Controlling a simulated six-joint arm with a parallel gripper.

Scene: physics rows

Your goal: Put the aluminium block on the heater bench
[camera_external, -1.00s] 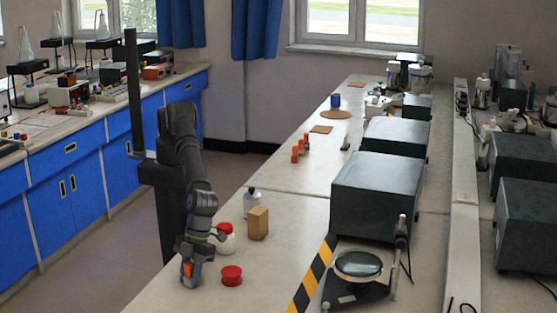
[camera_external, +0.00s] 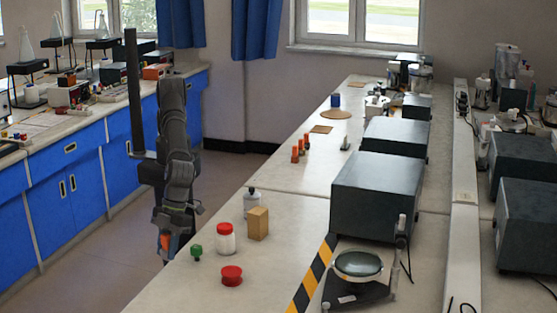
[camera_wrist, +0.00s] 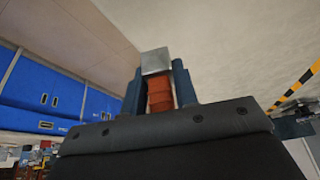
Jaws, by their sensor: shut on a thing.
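My gripper (camera_external: 167,246) hangs at the left edge of the near bench in the external view. In the wrist view, my gripper (camera_wrist: 157,78) is shut on a silvery block (camera_wrist: 155,61), which matches the aluminium block. The block sits between the fingertips, with an orange-red part below it in the picture. The block is not clearly visible in the external view. No thing is plainly recognisable as the heater bench. A dark stand with a round glassy disc (camera_external: 358,264) is at the front right of the bench.
Near my gripper on the bench (camera_external: 200,292) are a green knob-like piece (camera_external: 196,252), a red round piece (camera_external: 231,275), a red-lidded white jar (camera_external: 226,239), a tan block (camera_external: 258,223) and a bottle (camera_external: 252,204). Large dark boxes (camera_external: 377,197) stand right, beyond striped tape (camera_external: 312,276).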

